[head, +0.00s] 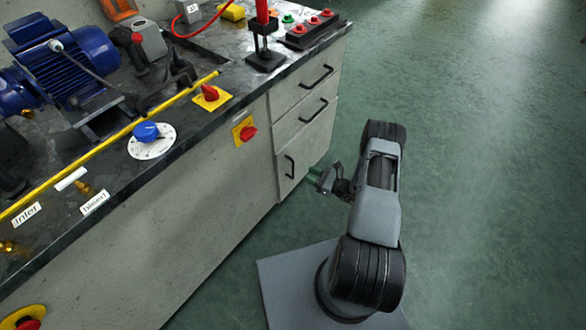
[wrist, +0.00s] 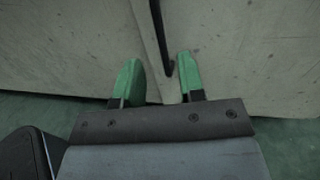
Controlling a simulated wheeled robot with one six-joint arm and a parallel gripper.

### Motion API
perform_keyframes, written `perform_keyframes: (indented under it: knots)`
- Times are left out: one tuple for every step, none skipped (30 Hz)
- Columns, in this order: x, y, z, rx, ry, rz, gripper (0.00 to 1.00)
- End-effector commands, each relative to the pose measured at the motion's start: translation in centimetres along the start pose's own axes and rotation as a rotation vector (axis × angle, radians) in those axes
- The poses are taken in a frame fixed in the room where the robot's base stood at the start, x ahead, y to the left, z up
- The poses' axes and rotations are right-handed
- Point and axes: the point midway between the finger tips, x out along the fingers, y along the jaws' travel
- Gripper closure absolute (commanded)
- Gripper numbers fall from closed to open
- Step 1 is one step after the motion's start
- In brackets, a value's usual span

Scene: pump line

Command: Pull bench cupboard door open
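The cupboard door (head: 304,152) is the lowest grey front at the right end of the bench, below two drawers, and it looks shut. Its black vertical handle (head: 289,166) is near its left edge. In the wrist view the handle (wrist: 160,35) runs down from the top, and its lower end lies between the green fingertips. My gripper (head: 316,174) is just right of the handle in the head view. In the wrist view my gripper (wrist: 157,75) is open, with a gap on both sides of the handle. I cannot tell whether the fingers reach around it in depth.
Two drawers with black handles (head: 316,77) sit above the door. A red and yellow switch (head: 246,131) is on the bench front to the left. The bench top holds a blue motor (head: 70,65) and other parts. The green floor (head: 470,150) to the right is clear.

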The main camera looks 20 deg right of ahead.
Motion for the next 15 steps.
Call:
perform_keyframes:
  knots:
    - [1.2,0.1,-0.2,-0.002,0.0,0.006,0.64]
    - [1.7,0.1,-0.2,-0.002,0.0,0.006,0.64]
    - [2.5,0.1,-0.2,-0.002,0.0,0.005,0.64]
    - [3.0,0.1,-0.2,-0.002,0.0,0.006,0.64]
    - [3.5,0.1,-0.2,-0.001,0.0,0.005,0.64]
    - [4.2,0.1,-0.2,-0.001,0.001,0.006,0.64]
    - [4.6,0.1,-0.2,-0.001,0.0,0.005,0.64]
    - [5.1,0.1,-0.1,-0.001,0.0,0.005,0.64]
    - [5.6,0.1,-0.1,-0.001,0.0,0.005,0.64]
    - [6.0,0.1,-0.1,-0.002,0.0,0.003,0.64]
    - [6.3,0.1,-0.1,-0.002,0.0,0.004,0.64]
    - [6.7,0.1,-0.1,-0.002,0.0,0.004,0.64]
    - [7.0,0.0,-0.1,-0.002,0.0,0.003,0.64]
    - [7.2,0.0,-0.1,-0.001,0.0,0.002,0.64]
    - [7.5,0.1,-0.1,-0.001,0.0,0.003,0.64]
